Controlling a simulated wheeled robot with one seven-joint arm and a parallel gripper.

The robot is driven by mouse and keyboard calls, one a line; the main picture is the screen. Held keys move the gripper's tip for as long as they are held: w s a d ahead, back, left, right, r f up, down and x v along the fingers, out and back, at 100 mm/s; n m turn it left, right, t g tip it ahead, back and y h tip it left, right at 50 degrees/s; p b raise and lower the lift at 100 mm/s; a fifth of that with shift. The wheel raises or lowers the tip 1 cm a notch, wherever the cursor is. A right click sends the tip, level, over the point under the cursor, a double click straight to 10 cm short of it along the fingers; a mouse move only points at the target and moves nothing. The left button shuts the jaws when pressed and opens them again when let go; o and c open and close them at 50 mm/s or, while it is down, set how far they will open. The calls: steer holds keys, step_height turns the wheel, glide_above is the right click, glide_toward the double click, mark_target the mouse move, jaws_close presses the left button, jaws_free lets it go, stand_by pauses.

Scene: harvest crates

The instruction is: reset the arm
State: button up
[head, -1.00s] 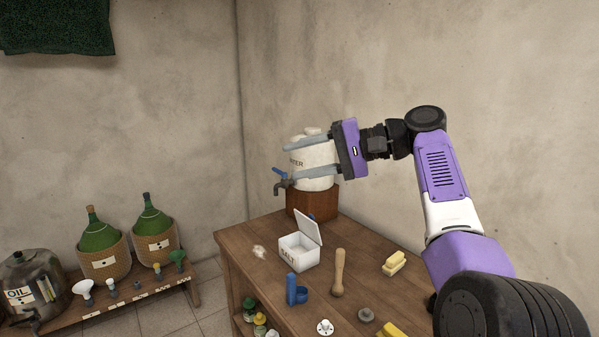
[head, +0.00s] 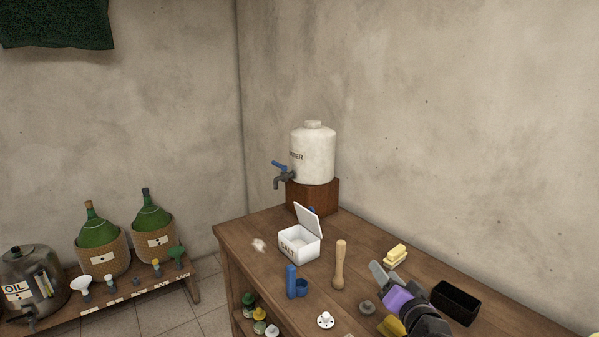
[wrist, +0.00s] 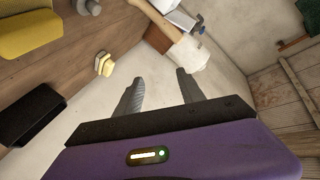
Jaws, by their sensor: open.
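My gripper (head: 384,276) is low over the right part of the wooden table in the head view, near the yellow blocks. In the wrist view my gripper (wrist: 160,88) shows two grey fingers standing apart with nothing between them. I cannot tell its exact height above the table.
The wooden table (head: 262,222) holds a white water tank (head: 313,158), an open salt box (head: 300,243), a wooden pestle (head: 339,265), a blue holder (head: 296,284), yellow blocks (head: 396,254) and a black tray (head: 455,302). Green bottles (head: 98,232) stand on a low bench at left.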

steer(key=s+d+f+n+t+h+b, duration=0.1)
steer(key=s+f, duration=0.3)
steer(key=s, duration=0.7)
steer(key=s+d+f+n+t+h+b, duration=0.15)
steer(key=s+f, duration=0.25)
steer(key=s, duration=0.7)
steer(key=s+a+f+n+g+b, duration=0.1)
steer(key=s+g+b, duration=0.1)
steer(key=s, duration=1.5)
steer(key=s+a+f+n+g+b, duration=0.2)
steer(key=s, duration=1.5)
steer(key=shift+s+f, duration=0.2)
steer(key=shift+f, duration=0.05)
